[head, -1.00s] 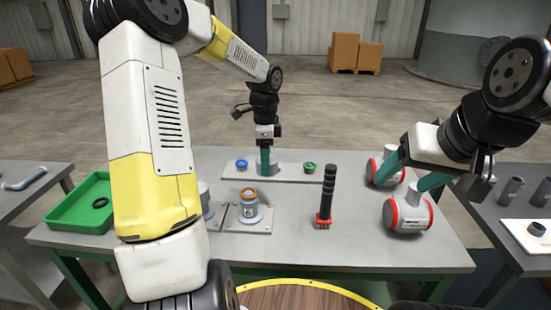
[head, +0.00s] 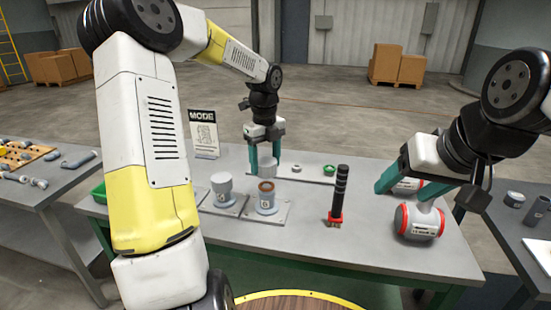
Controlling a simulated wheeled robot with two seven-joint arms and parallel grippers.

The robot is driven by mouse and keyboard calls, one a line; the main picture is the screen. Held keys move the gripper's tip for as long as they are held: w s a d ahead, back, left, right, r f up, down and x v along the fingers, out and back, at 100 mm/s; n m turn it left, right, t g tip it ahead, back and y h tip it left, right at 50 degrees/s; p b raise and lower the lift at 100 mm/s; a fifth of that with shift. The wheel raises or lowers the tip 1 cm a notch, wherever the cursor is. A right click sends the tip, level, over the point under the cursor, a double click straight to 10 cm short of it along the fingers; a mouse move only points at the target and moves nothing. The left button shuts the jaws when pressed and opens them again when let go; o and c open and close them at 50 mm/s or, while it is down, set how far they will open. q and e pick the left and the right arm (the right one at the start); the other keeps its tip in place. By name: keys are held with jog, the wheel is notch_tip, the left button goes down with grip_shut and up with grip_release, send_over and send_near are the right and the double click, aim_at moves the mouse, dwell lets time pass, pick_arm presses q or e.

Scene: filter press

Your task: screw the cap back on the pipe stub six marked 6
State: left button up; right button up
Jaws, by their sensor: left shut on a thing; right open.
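An open pipe stub (head: 267,201) stands upright on a grey plate near the middle of the table, its top showing a brown-orange ring. Its number is too small to read. My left gripper (head: 265,163) is shut on a light grey cap (head: 266,170) and holds it behind and above the open stub, apart from it. A second stub (head: 222,191) to the left has a grey cap-like top.
A black-handled brush (head: 340,192) with a red base stands right of the stubs. A pale strip at the back bears a grey ring (head: 296,169) and a green ring (head: 329,170). A "MODE" sign (head: 204,136) stands at the back left. The front of the table is clear.

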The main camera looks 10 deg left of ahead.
aim_at(266, 185)
pick_arm(q)
jog(key=n, duration=1.4)
jog(key=shift+s+n, duration=0.1)
jog(key=shift+n, duration=0.3)
jog(key=n, duration=0.6)
jog(key=shift+f, duration=3.6)
jog(key=shift+f, duration=0.2)
jog(key=m, duration=0.4)
jog(key=shift+d+m, duration=0.1)
jog(key=shift+m, duration=0.3)
